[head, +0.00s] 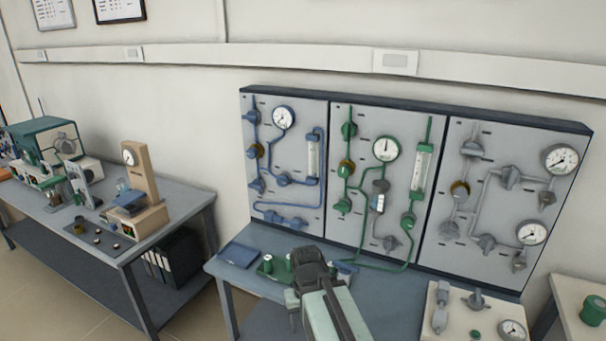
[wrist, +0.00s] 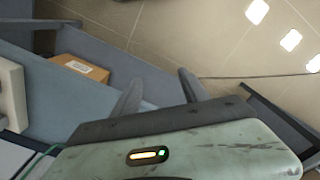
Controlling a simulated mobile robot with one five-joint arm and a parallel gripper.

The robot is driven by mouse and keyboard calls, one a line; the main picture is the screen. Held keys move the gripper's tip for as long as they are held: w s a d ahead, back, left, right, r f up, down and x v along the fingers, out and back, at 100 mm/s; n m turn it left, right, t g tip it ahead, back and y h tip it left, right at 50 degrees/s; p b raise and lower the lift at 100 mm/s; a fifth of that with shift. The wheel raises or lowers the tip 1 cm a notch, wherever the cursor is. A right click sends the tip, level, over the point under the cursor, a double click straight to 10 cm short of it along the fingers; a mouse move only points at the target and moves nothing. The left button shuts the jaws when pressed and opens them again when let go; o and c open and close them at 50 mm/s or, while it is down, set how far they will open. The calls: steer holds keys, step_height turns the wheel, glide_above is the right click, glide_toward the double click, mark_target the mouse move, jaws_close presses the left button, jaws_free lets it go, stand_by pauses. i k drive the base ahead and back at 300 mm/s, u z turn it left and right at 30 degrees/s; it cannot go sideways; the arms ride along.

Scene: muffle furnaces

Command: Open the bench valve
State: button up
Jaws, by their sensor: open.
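A pale block (head: 462,312) on the right end of the blue bench carries grey valve fittings (head: 476,300), a small gauge and a green knob. It may hold the bench valve; I cannot tell which fitting that is. My gripper is at the end of my arm over the front of the bench, left of this block and apart from it; its fingertips are hard to make out in the head view. In the wrist view my gripper (wrist: 160,88) shows two dark fingers spread apart with nothing between them. No valve is clear in that view.
Behind the bench stands a three-part panel (head: 337,105) with blue, green and grey pipes, valves and gauges. A blue tray (head: 240,254) and green items (head: 268,264) lie at the bench's left. A cardboard box (wrist: 80,67) sits low in the wrist view, near open tiled floor.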

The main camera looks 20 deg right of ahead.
mark_target(476, 299)
steer(key=u, duration=0.75)
steer(key=k, duration=1.15)
steer(key=z, duration=0.85)
steer(key=i, duration=1)
steer(key=u, duration=0.1)
